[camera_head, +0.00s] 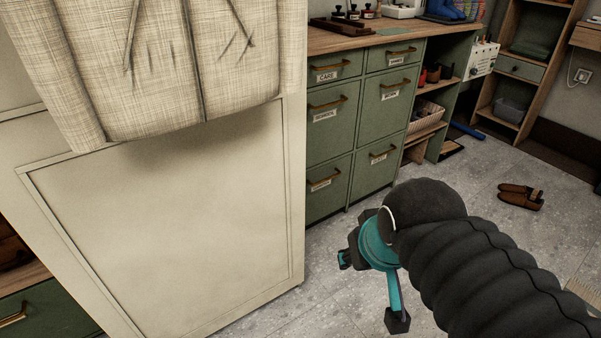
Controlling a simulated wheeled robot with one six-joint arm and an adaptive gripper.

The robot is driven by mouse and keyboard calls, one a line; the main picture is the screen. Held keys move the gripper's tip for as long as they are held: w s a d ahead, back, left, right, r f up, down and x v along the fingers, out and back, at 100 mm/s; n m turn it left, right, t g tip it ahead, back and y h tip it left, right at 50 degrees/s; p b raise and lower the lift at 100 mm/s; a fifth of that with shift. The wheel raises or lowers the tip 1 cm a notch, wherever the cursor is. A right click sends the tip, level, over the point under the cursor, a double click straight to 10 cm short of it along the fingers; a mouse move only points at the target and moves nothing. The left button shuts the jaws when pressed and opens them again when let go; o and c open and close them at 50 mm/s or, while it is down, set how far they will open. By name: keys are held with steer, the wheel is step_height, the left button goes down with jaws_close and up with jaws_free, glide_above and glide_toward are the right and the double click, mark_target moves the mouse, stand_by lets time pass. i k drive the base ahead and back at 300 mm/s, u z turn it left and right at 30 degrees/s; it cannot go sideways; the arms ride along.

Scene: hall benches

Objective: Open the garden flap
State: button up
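A green cabinet (354,132) with brass handles and small white labels stands in the middle at the back. One label reads CARE (327,76). The other labels are too small to read surely, so I cannot tell which front is the garden flap. All the fronts that show look shut. My gripper (371,289), teal and black, hangs over the floor in front of the cabinet, apart from it. Its two fingers are spread and nothing shows between them.
A large cream panel (165,240) with a beige cloth (190,65) over its top fills the left and covers part of the cabinet. Brown shoes (520,196) lie on the grey floor at right. Shelves (520,75) stand behind. Floor before the cabinet is clear.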

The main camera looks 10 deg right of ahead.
mark_target(327, 185)
steer(key=z, duration=0.15)
steer(key=i, duration=1.05)
steer(key=z, duration=0.55)
